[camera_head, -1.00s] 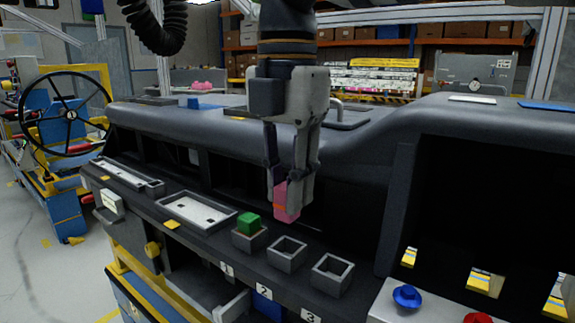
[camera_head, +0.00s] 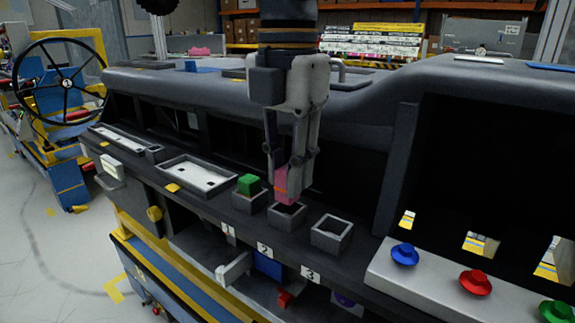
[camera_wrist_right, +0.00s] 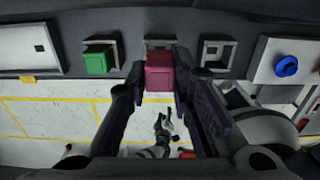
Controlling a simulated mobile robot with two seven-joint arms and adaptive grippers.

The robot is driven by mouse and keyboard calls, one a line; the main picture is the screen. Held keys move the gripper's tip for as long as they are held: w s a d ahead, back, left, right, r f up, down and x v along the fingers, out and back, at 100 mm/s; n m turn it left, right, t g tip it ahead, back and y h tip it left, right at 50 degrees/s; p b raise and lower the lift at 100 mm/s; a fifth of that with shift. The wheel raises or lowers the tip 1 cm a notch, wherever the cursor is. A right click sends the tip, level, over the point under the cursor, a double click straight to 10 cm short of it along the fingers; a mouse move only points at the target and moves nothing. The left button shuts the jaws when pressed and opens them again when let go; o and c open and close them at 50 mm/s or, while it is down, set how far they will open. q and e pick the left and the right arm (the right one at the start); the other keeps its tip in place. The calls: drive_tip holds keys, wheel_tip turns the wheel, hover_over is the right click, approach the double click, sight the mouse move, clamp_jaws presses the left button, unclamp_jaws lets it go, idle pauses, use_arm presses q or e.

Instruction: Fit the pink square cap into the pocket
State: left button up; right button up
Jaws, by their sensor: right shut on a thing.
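My right gripper (camera_head: 288,178) is shut on the pink square cap (camera_head: 287,184). It holds the cap upright above the middle square pocket (camera_head: 287,217), the one over label 2. In the head view the cap's lower end is close to the pocket's back rim; I cannot tell whether it touches. In the right wrist view the cap (camera_wrist_right: 159,72) sits between the fingers and hides part of the middle pocket (camera_wrist_right: 160,43). A green cap (camera_head: 249,184) sits in the pocket over label 1. The pocket over label 3 (camera_head: 332,233) is empty. My left gripper is not in view.
Two shallow rectangular trays (camera_head: 199,178) lie left of the pockets on the ledge. Blue (camera_head: 404,254), red (camera_head: 475,283) and green knobs stand on a grey panel at the right. The dashboard's dark upper body rises behind the pockets.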

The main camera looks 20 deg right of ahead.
drive_tip(key=shift+f, duration=1.2)
idle(0.6)
drive_tip(key=o, duration=0.9)
drive_tip(key=shift+f, duration=0.1)
wheel_tip(320, 180, up, 12)
drive_tip(key=shift+r, duration=0.1)
